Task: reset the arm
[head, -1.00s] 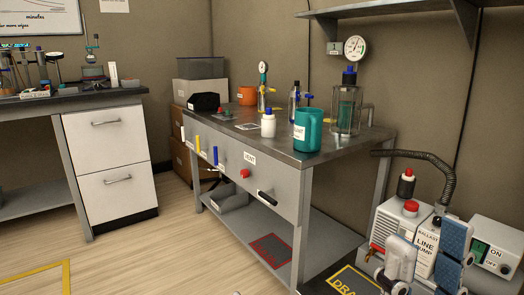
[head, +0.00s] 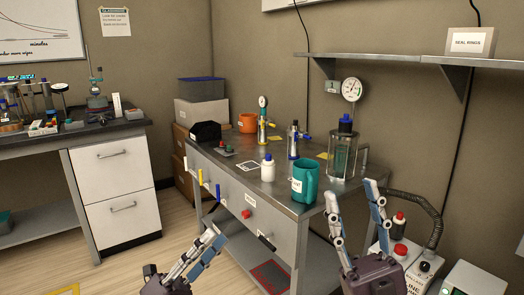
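My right gripper (head: 350,198) stands upright at the lower right in the head view. Its two fingers are spread wide with nothing between them, so it is open. It appears in front of the right end of the metal bench (head: 297,208). My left gripper (head: 214,238) is at the bottom, left of the middle, angled up and right in front of the bench's left front.
The bench holds a teal mug (head: 305,182), a white bottle (head: 267,168), a glass jar (head: 341,158) with a gauge and an orange mug (head: 247,123). A pump (head: 405,257) sits lower right. A wall shelf (head: 395,58) is above. Floor at left is open.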

